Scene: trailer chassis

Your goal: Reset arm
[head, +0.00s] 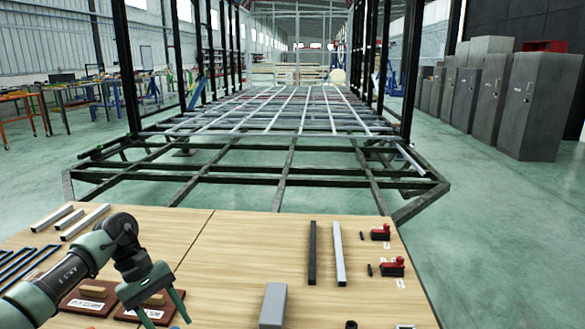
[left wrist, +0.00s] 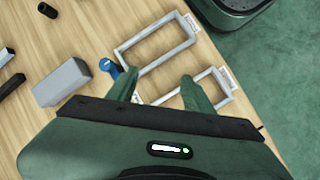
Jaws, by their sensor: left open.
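My left gripper (head: 167,312) hangs over the left front part of the wooden table (head: 230,240), with its arm coming in from the left. In the left wrist view its two green fingers (left wrist: 158,90) are spread apart with nothing held between them. Beyond the fingertips, two pale rectangular frames (left wrist: 122,50) lie on the tabletop, and the left finger partly overlaps a blue piece (left wrist: 108,72). My right gripper is in neither view.
Brown plates with wooden blocks (head: 94,291) lie near my left gripper. A grey block (head: 273,303), a dark bar (head: 312,255), a light bar (head: 338,255) and red-topped devices (head: 392,267) are farther right. The trailer chassis (head: 230,180) stands beyond the table. The table's middle is clear.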

